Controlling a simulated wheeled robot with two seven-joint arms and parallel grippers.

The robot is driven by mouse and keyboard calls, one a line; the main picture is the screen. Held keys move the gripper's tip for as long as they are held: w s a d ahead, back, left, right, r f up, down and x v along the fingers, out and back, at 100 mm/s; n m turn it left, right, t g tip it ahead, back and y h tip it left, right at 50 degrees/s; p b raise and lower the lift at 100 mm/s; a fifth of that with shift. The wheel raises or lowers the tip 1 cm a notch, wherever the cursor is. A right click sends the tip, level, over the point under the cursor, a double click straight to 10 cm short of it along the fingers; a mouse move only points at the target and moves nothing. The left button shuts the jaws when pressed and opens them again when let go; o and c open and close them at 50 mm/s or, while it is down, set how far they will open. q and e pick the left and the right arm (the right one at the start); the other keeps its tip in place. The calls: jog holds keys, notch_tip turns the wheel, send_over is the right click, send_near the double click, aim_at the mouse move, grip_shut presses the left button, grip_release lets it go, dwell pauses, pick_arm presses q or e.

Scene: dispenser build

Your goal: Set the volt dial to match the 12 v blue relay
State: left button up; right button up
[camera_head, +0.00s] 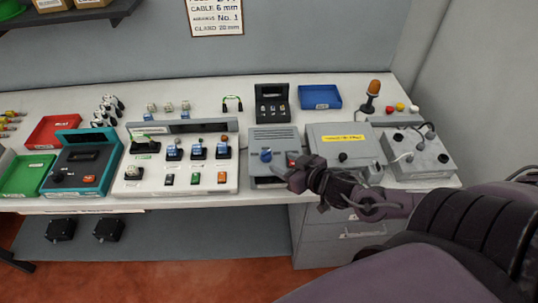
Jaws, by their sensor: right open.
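A grey box (285,136) on the bench carries a blue knob (265,155) and a small red part (291,160). A teal unit (84,138) at the left has a black dial (57,177) and an orange button. I cannot read which knob is the volt dial. Small blue relay-like parts (174,154) stand on the white panel in the middle; their labels are too small to read. My right gripper (284,174) is open at the front of the grey box, just below and right of the blue knob. I cannot tell whether it touches anything. My left gripper is not in view.
A second grey box (347,139) with a black knob and yellow label stands right of the first. A grey junction box (430,158) with cables is at the far right. Red (55,130), green (27,174) and blue (320,96) trays lie on the bench.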

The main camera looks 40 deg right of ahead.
aim_at(267, 154)
jog(key=shift+w+f, duration=0.2)
jog(key=shift+w, duration=0.4)
jog(key=x, duration=0.5)
jog(key=shift+x, duration=0.75)
jog(key=shift+c, duration=0.4)
jog(key=c, duration=0.9)
